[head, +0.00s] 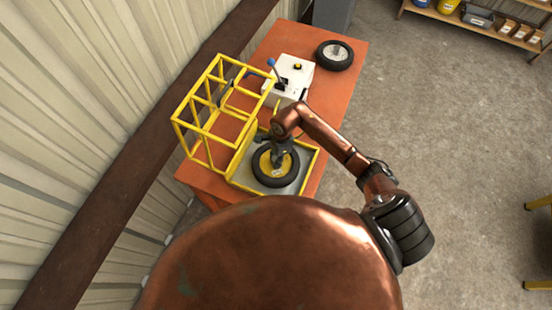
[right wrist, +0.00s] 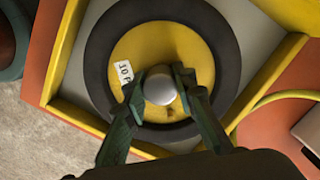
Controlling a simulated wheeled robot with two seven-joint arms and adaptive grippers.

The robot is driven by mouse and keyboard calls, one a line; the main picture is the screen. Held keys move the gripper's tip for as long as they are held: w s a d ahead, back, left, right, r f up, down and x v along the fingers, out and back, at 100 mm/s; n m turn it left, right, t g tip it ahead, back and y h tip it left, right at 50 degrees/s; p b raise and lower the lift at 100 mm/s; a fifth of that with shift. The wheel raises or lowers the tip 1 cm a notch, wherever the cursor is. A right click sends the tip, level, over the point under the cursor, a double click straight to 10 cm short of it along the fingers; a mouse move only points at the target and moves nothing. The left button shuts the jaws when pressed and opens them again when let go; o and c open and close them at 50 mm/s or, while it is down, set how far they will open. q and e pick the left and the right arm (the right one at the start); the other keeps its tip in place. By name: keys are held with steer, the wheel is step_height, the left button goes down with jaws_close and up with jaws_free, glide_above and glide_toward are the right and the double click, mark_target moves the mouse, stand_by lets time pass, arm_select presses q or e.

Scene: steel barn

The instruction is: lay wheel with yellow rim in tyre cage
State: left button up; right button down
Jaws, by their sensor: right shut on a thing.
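The wheel with yellow rim (head: 266,171) lies flat over the grey floor of the tyre cage, inside its yellow edging; I cannot tell whether it touches the floor. In the right wrist view the wheel's yellow rim (right wrist: 145,45) fills the middle, with a small white label and a silver hub (right wrist: 160,88). My right gripper (right wrist: 162,90) is shut on the hub from above; it shows in the head view (head: 278,152). The tyre cage (head: 236,180) has its yellow barred frame (head: 205,112) swung up to the left. My left gripper is not in view.
The cage stands on an orange table (head: 345,65). A white box with a blue-knobbed lever (head: 292,72) stands behind the cage. Another wheel, with a pale rim (head: 335,54), lies at the table's far right.

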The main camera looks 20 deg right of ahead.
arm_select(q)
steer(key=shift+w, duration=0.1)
arm_select(e)
steer(key=shift+r, duration=0.1)
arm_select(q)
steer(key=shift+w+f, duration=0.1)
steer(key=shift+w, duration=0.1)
arm_select(e)
steer(key=c, duration=1.6)
jaws_free()
steer(key=shift+f, duration=0.2)
steer(key=shift+r, duration=0.25)
arm_select(q)
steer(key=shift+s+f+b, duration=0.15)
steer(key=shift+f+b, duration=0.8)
steer(key=shift+b, duration=0.1)
arm_select(e)
step_height(320, 180, up, 12)
steer(key=d, duration=0.1)
steer(key=shift+d, duration=0.2)
steer(key=shift+f, duration=0.15)
